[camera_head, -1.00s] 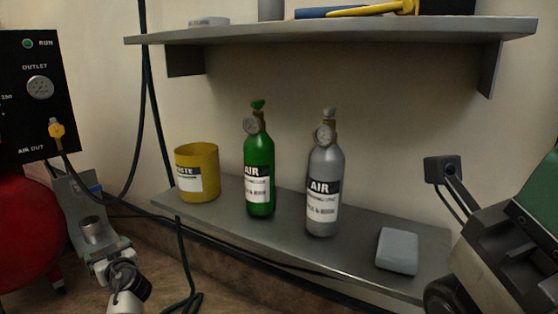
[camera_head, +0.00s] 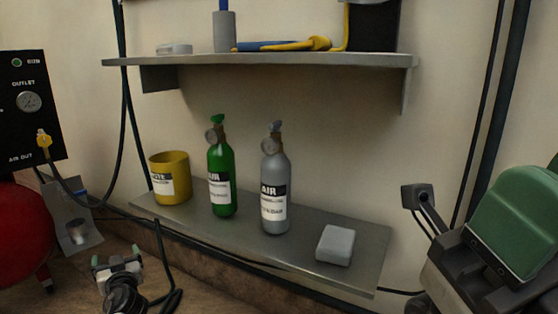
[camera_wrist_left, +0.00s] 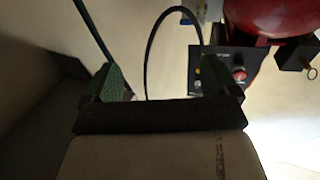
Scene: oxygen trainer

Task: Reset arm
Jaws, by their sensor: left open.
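My left gripper (camera_head: 118,265) shows at the lower left of the head view, below the lower shelf's left end and apart from it. In the left wrist view its two green-padded fingers (camera_wrist_left: 160,85) stand wide apart with nothing between them. A green air bottle (camera_head: 221,182) and a grey air bottle (camera_head: 274,196) stand upright on the lower shelf (camera_head: 305,275). A yellow waste bin (camera_head: 170,180) stands to their left. My right gripper is not in view.
A grey block (camera_head: 335,245) lies at the shelf's right end. A black outlet panel (camera_head: 30,115) and red tank (camera_head: 22,232) are at left, with dark hoses hanging nearby. An upper shelf (camera_head: 270,62) holds tools. A green-and-black machine (camera_head: 515,215) stands at right.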

